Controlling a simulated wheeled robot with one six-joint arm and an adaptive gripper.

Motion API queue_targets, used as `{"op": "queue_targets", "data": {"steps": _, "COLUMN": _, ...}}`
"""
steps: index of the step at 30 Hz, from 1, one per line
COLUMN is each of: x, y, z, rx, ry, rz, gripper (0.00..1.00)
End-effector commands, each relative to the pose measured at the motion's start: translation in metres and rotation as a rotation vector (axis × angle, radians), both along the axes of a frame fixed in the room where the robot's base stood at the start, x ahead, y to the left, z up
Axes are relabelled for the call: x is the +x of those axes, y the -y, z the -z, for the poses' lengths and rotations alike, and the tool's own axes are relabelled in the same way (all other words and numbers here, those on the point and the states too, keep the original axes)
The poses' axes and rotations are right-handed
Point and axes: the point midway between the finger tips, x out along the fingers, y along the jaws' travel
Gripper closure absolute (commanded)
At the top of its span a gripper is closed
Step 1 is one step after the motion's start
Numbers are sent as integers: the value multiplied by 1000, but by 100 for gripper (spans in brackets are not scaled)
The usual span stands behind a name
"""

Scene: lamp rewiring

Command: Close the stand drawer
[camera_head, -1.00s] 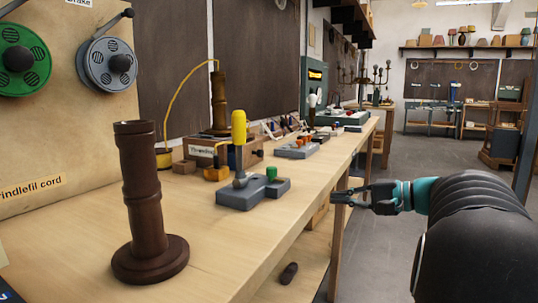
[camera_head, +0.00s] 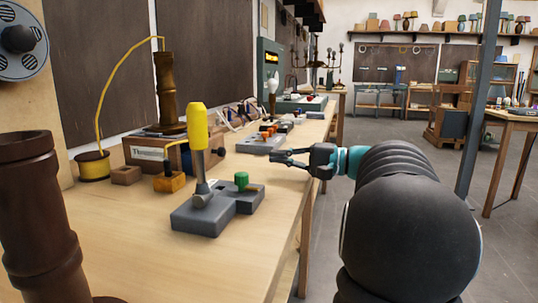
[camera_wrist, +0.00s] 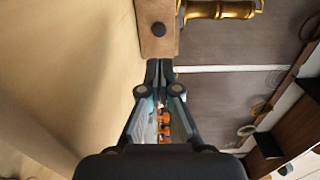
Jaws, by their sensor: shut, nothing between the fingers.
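A wooden stand (camera_head: 140,153) with a label sits at the back of the bench, behind the yellow-handled tool, and a dark turned column (camera_head: 167,95) rises from it. The tool hides part of the stand, and I cannot tell from the head view how far its drawer is out. In the wrist view, a brown wooden piece with a dark round knob (camera_wrist: 158,29) lies just beyond my fingertips; it may be the drawer. My gripper (camera_head: 276,157) is shut and empty at the bench's right edge. It also shows in the wrist view (camera_wrist: 158,66), apparently not holding the knob.
A grey fixture (camera_head: 225,211) with a yellow-handled tool (camera_head: 198,128) and a green knob stands nearer on the bench (camera_head: 130,245). A dark turned post (camera_head: 40,215) stands at the near left. A yellow spool (camera_head: 92,165) is at the wall. The floor at right is open.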

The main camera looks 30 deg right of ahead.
Motion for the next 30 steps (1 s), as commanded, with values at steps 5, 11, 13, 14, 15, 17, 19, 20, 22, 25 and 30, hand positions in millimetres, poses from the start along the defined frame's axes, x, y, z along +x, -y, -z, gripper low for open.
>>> {"op": "queue_targets", "data": {"steps": 5, "x": 23, "y": -22, "z": -1, "rx": 0, "ry": -1, "rz": 1, "gripper": 100}}
{"op": "queue_targets", "data": {"steps": 11, "x": 50, "y": -49, "z": -1, "rx": 0, "ry": 0, "rz": -1, "gripper": 100}}
{"op": "queue_targets", "data": {"steps": 13, "x": 58, "y": -58, "z": -1, "rx": -1, "ry": -1, "rz": -2, "gripper": 100}}
{"op": "queue_targets", "data": {"steps": 14, "x": 62, "y": -61, "z": -1, "rx": -1, "ry": -1, "rz": -1, "gripper": 100}}
{"op": "queue_targets", "data": {"steps": 15, "x": 66, "y": -66, "z": -1, "rx": -1, "ry": -1, "rz": -1, "gripper": 100}}
{"op": "queue_targets", "data": {"steps": 17, "x": 71, "y": -71, "z": -1, "rx": -1, "ry": -1, "rz": -1, "gripper": 100}}
{"op": "queue_targets", "data": {"steps": 19, "x": 77, "y": -76, "z": -1, "rx": -1, "ry": -1, "rz": -1, "gripper": 100}}
{"op": "queue_targets", "data": {"steps": 20, "x": 78, "y": -78, "z": -1, "rx": 0, "ry": 0, "rz": -1, "gripper": 100}}
{"op": "queue_targets", "data": {"steps": 22, "x": 81, "y": -81, "z": -1, "rx": 0, "ry": 0, "rz": 0, "gripper": 100}}
{"op": "queue_targets", "data": {"steps": 25, "x": 84, "y": -83, "z": 0, "rx": -1, "ry": -1, "rz": 1, "gripper": 100}}
{"op": "queue_targets", "data": {"steps": 30, "x": 84, "y": -84, "z": 0, "rx": -1, "ry": -1, "rz": 1, "gripper": 100}}
